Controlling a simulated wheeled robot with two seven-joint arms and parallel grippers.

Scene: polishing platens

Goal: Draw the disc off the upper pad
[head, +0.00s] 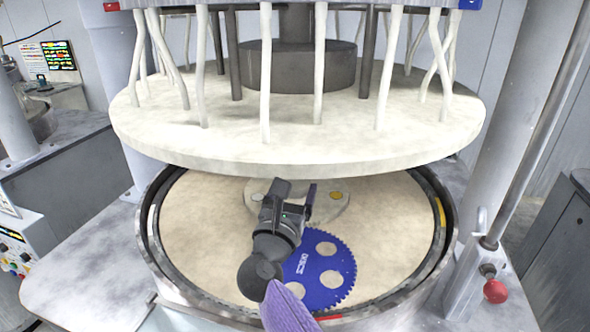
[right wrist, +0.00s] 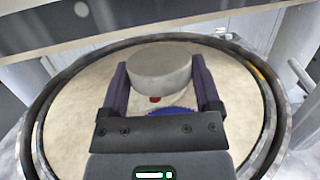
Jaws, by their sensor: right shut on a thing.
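The upper pad (head: 290,150) is a wide, pale round plate with white hoses rising from it. It hangs above the lower pad (head: 205,225). My right gripper (head: 296,190) is below the upper pad's near edge, over the middle of the lower pad. In the right wrist view, a grey round disc (right wrist: 160,72) sits between its two purple fingers and spans the gap. The gripper is shut on it. In the head view the gripper hides the disc. No gap or contact with the upper pad can be judged. My left gripper is out of view.
A blue toothed carrier (head: 322,285) with round holes lies on the lower pad. A dark metal rim (head: 447,225) rings the lower pad. A red knob (head: 495,291) sits at right. The lower pad's left side is clear.

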